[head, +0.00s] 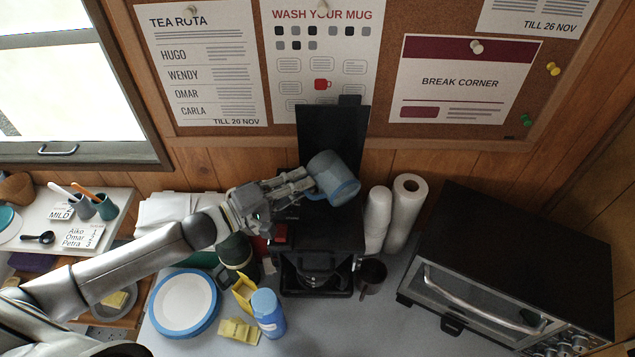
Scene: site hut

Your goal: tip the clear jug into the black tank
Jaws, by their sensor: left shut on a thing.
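The clear jug (331,172), bluish and see-through, is held up over the black coffee machine at the middle of the head view. It is tilted, with blue-tinted content or wall showing towards its lower right. My left gripper (304,186) comes in from the left and is shut on the jug at its left side. The black tank (338,218) is the top part of the machine, below the jug, with its black lid (333,132) standing up behind. The jug and my gripper hide much of the tank opening. I cannot tell whether liquid is flowing. My right gripper is not in view.
White cup stacks (376,215) and a paper roll (404,210) stand close right of the machine. A dark mug (371,275) is in front of them. A black toaster oven (510,265) fills the right.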

